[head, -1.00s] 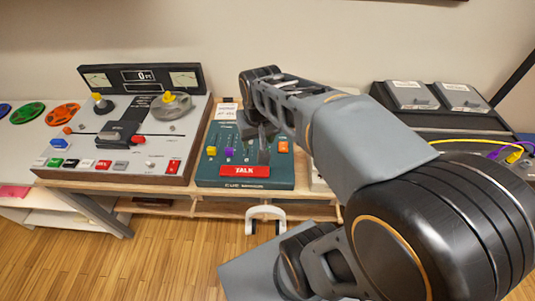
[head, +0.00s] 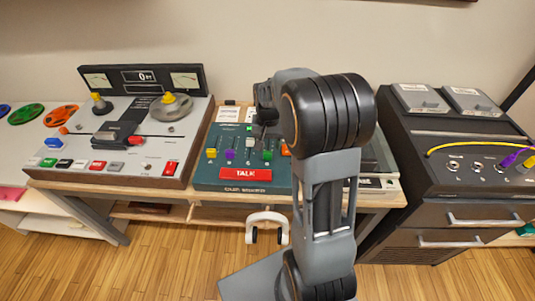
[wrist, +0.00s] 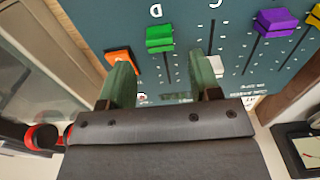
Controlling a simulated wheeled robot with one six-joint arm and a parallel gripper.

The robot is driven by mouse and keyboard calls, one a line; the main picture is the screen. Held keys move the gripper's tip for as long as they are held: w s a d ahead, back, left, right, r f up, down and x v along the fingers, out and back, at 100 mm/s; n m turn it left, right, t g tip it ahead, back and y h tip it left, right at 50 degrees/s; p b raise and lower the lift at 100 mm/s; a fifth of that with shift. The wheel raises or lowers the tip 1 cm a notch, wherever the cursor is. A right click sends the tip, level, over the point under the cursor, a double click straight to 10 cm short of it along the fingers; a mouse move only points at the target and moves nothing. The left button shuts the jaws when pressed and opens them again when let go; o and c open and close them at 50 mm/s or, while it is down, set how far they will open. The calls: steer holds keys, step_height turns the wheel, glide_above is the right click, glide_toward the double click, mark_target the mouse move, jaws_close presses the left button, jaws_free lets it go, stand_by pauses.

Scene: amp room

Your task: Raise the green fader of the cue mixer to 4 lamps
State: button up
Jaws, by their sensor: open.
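The cue mixer (head: 205,178) is a dark teal panel on the bench in the head view, with a red TALK bar along its front. Its green fader (head: 267,156) stands right of the purple fader (head: 230,155) and the yellow fader (head: 211,153). In the wrist view the green fader cap (wrist: 159,38) lies just beyond my gripper (wrist: 160,62), roughly in line with the gap between the fingers. The fingers are apart and hold nothing. I cannot tell contact or height above the panel.
An orange control (wrist: 120,60) sits close to one finger, and a white cap (wrist: 216,65) near the other. A tape machine (head: 120,140) stands left of the mixer. A dark cabinet (head: 470,180) with cables stands right. My arm covers the mixer's right edge.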

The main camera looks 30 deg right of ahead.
mark_target(268, 152)
steer(key=shift+f, duration=2.65)
steer(key=shift+c, duration=0.2)
jaws_close()
